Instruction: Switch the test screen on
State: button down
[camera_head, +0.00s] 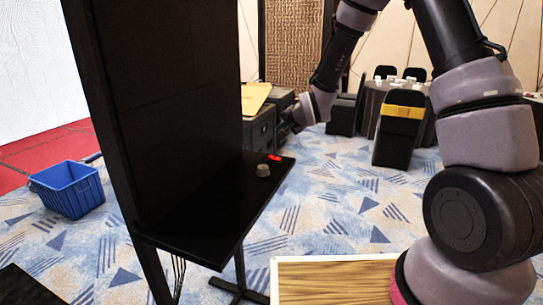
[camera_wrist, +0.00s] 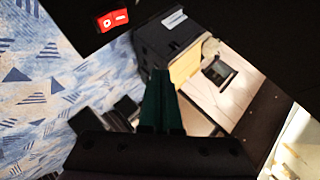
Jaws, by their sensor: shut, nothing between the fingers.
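The test screen (camera_head: 165,60) is a tall black panel, dark, on a black stand. A black shelf (camera_head: 200,220) juts out from its lower part. A red rocker switch (camera_head: 274,157) sits near the shelf's far right corner. It also shows in the wrist view (camera_wrist: 112,20), at the upper left, with white O and bar marks; which side is pressed I cannot tell. A grey knob (camera_head: 263,170) stands on the shelf beside the switch. My gripper (camera_head: 287,127) is shut and empty, apart from the switch and above and beyond it. Its dark green fingers (camera_wrist: 161,75) show in the wrist view.
Black cases (camera_head: 260,128) stand behind the shelf, with a tan folder-like sheet (camera_head: 256,98) on top. A blue crate (camera_head: 70,190) is on the carpet at left. Black chairs (camera_head: 398,135) and a table stand at back right. A wooden-topped surface (camera_head: 335,283) lies in front.

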aim_at(273, 159)
jog(key=shift+w+a+f, duration=0.15)
jog(key=shift+a+f, duration=0.25)
jog(key=shift+f, duration=1)
jog(key=shift+w+a+f, duration=0.2)
jog(key=shift+a+f, duration=0.25)
jog(key=shift+f, duration=0.95)
jog(key=shift+w+a+f, duration=0.15)
jog(key=shift+a+f, duration=0.25)
jog(key=shift+f, duration=1)
jog(key=shift+f, duration=0.1)
jog(key=shift+a+f, duration=0.1)
jog(key=shift+f, duration=0.15)
jog(key=shift+w+a+f, duration=0.1)
jog(key=shift+f, duration=0.3)
jog(key=shift+r, duration=0.1)
jog(key=shift+d+r, duration=0.25)
jog(key=shift+r, duration=0.45)
jog(key=shift+r, duration=0.1)
jog(key=shift+s+d+r, duration=0.15)
jog(key=shift+d+r, duration=0.1)
jog(key=shift+r, duration=0.5)
jog(key=shift+s+d+r, duration=0.1)
jog(key=shift+d+r, duration=0.1)
jog(key=shift+r, duration=0.55)
jog(key=shift+s+d+r, duration=0.15)
jog(key=shift+d+r, duration=0.1)
jog(key=shift+r, duration=0.5)
